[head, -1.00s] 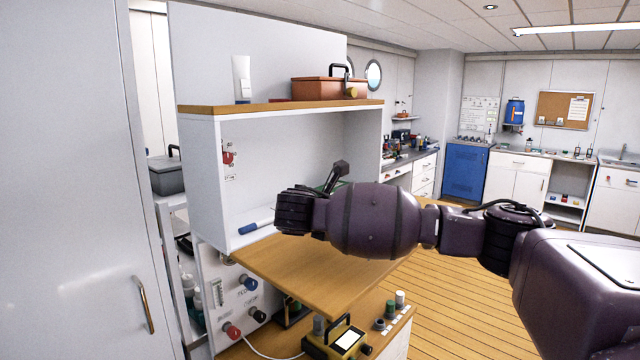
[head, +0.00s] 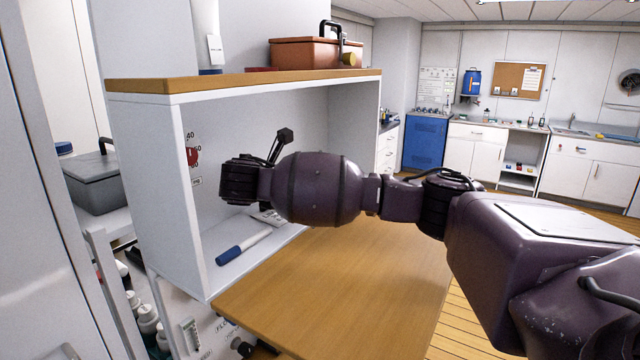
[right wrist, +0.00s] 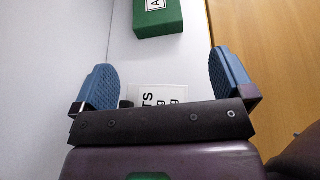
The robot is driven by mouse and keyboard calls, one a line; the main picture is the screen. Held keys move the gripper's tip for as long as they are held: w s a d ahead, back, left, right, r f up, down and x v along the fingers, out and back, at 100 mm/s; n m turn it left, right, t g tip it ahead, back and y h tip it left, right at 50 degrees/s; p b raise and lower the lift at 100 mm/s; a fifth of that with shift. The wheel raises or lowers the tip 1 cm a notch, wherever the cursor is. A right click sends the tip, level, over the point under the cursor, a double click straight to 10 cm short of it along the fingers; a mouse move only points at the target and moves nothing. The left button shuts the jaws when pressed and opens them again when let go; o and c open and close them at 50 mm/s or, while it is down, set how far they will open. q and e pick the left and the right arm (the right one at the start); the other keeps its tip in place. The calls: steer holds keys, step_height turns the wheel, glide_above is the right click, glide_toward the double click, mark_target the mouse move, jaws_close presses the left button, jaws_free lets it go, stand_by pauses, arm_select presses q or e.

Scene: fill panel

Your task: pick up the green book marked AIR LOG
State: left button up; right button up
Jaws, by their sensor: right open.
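The green book (right wrist: 157,18) shows at the top edge of the right wrist view, lying on the white shelf floor. Part of a white label with a letter A is visible on it; the rest is cut off. My right gripper (right wrist: 164,72) is open and empty, its two blue finger pads spread apart. The book lies ahead of the fingertips, not between them. In the head view my right arm reaches into the white shelf unit, and its wrist hides the book and my fingers. My left gripper is out of view.
A white printed item (right wrist: 158,97) lies close to the gripper's palm. A blue-and-white marker (head: 242,247) lies on the shelf floor (head: 222,280). The unit's wooden top (head: 230,82) carries an orange-brown case (head: 300,53). A bare wooden worktop (head: 340,285) extends in front.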

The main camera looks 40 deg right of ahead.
steer(key=shift+w+d+f+b, duration=0.1)
steer(key=shift+d+f+b, duration=0.3)
steer(key=shift+d, duration=0.25)
steer(key=x, duration=0.3)
steer(key=shift+w+d, duration=0.15)
steer(key=shift+w+p+x, duration=0.15)
steer(key=shift+p+x, duration=0.35)
steer(key=shift+x, duration=0.85)
steer(key=shift+w+p+x, duration=0.15)
steer(key=shift+p+x, duration=0.3)
steer(key=shift+x, duration=0.85)
steer(key=shift+r, duration=0.15)
steer(key=shift+c, duration=0.5)
steer(key=c, duration=0.9)
steer(key=shift+c, duration=0.5)
steer(key=shift+r, duration=0.15)
